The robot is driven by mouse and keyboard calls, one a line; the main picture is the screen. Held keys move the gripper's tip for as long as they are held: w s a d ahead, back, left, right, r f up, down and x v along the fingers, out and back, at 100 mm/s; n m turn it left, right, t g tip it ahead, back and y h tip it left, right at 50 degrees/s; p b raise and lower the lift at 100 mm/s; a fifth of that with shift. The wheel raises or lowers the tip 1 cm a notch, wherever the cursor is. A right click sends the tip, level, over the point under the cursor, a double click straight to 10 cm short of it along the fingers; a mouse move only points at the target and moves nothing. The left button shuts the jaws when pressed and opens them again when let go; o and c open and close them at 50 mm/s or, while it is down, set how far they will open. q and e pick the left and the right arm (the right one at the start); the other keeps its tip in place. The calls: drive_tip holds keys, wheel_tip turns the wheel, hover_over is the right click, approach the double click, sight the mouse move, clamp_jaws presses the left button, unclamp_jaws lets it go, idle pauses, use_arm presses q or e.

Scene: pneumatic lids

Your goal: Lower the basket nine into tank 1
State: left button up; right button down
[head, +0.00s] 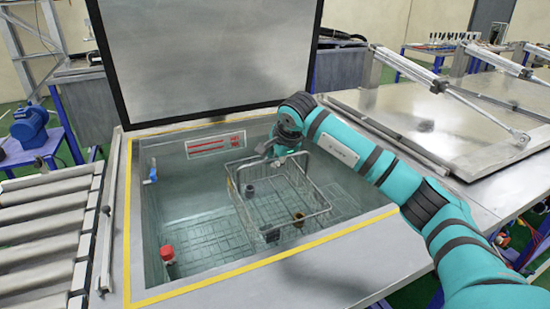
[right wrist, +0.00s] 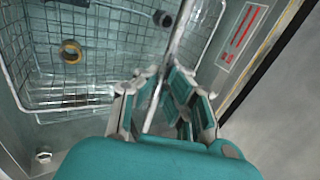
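The wire basket (head: 318,211) hangs inside the opening of the tank (head: 180,218), whose rim has a yellow border. It holds a few small parts, among them a dark cylinder (head: 249,191) and a brass-coloured ring (right wrist: 70,51). My right gripper (head: 283,146) is at the top of the basket. In the right wrist view its fingers (right wrist: 163,98) close from both sides on the metal handle bar (right wrist: 180,35). The basket looks roughly level. Whether its bottom touches the tank floor cannot be told. My left gripper is not in view.
The tank's large grey lid (head: 210,60) stands open behind it. A roller conveyor (head: 45,230) lies to the left. Closed metal lids (head: 430,120) with pneumatic cylinders (head: 405,66) are at the right. A red-capped fitting (head: 167,253) sits in the tank's front left corner.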

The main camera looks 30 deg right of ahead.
wheel_tip(320, 180, down, 9)
drive_tip(key=b, duration=0.5)
drive_tip(key=shift+r, duration=0.2)
idle(0.4)
drive_tip(key=shift+f+b, duration=0.15)
drive_tip(key=shift+b, duration=0.2)
idle(0.3)
drive_tip(key=c, duration=2)
unclamp_jaws()
drive_tip(key=o, duration=0.6)
drive_tip(key=shift+s, duration=0.1)
drive_tip(key=shift+f, duration=0.3)
drive_tip(key=s+r+p, duration=0.3)
drive_tip(key=r+p, duration=0.2)
drive_tip(key=r, duration=0.6)
drive_tip(key=s+r+p, duration=0.3)
drive_tip(key=r+p, duration=0.1)
drive_tip(key=r, duration=0.7)
drive_tip(key=shift+s+a+r+p, duration=0.2)
drive_tip(key=shift+r+p, duration=0.1)
drive_tip(key=shift+p, duration=0.1)
